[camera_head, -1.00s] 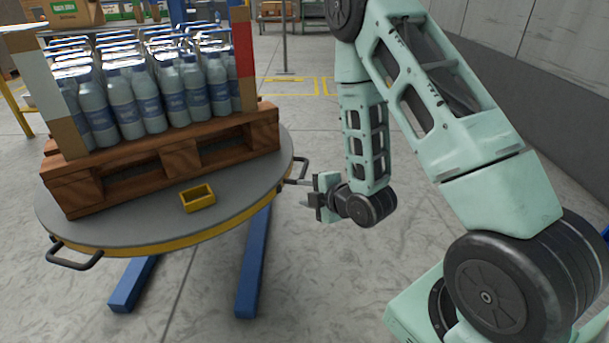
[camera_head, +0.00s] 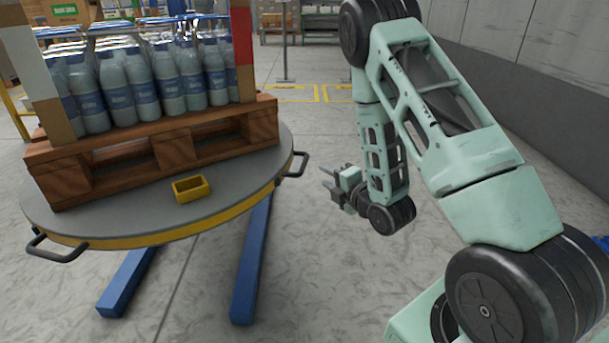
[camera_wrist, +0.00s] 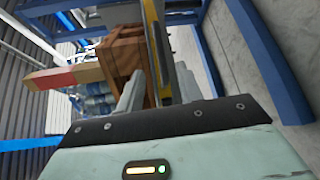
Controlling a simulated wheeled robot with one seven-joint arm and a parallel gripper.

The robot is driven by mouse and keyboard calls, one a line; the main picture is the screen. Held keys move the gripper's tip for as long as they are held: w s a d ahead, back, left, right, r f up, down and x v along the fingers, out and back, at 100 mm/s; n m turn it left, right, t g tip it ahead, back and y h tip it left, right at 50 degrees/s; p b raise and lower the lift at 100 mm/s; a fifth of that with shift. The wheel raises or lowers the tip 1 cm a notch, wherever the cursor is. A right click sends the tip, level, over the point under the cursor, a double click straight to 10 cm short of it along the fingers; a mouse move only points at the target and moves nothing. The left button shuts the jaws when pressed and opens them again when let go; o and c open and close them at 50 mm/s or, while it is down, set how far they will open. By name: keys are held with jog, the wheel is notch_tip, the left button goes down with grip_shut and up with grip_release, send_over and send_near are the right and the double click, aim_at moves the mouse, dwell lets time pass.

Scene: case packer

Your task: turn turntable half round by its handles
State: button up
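The round grey turntable (camera_head: 140,217) with a yellow rim stands at the left. It has a dark handle (camera_head: 297,164) on its right edge and another handle (camera_head: 58,249) at its front left. It bears a wooden pallet (camera_head: 160,154) of bottles (camera_head: 165,80) and a small yellow box (camera_head: 191,188). My gripper (camera_head: 325,180) is to the right of the right handle, apart from it, with its fingers spread and nothing between them. In the wrist view the two fingers (camera_wrist: 150,90) stand apart, with the turntable's yellow rim (camera_wrist: 160,50) beyond them.
Blue legs (camera_head: 250,265) reach out under the turntable. A grey wall (camera_head: 540,80) runs along the right. The floor (camera_head: 300,270) in front of my gripper is clear. A shelf with cartons (camera_head: 290,15) stands at the back.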

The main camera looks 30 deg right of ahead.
aim_at(304, 161)
jog(key=w, duration=0.3)
jog(key=w+f+b, duration=0.1)
jog(key=w, duration=0.3)
jog(key=w+b, duration=0.1)
jog(key=w, duration=0.3)
jog(key=shift+w+f, duration=0.25)
jog(key=shift+f, duration=0.05)
grip_shut()
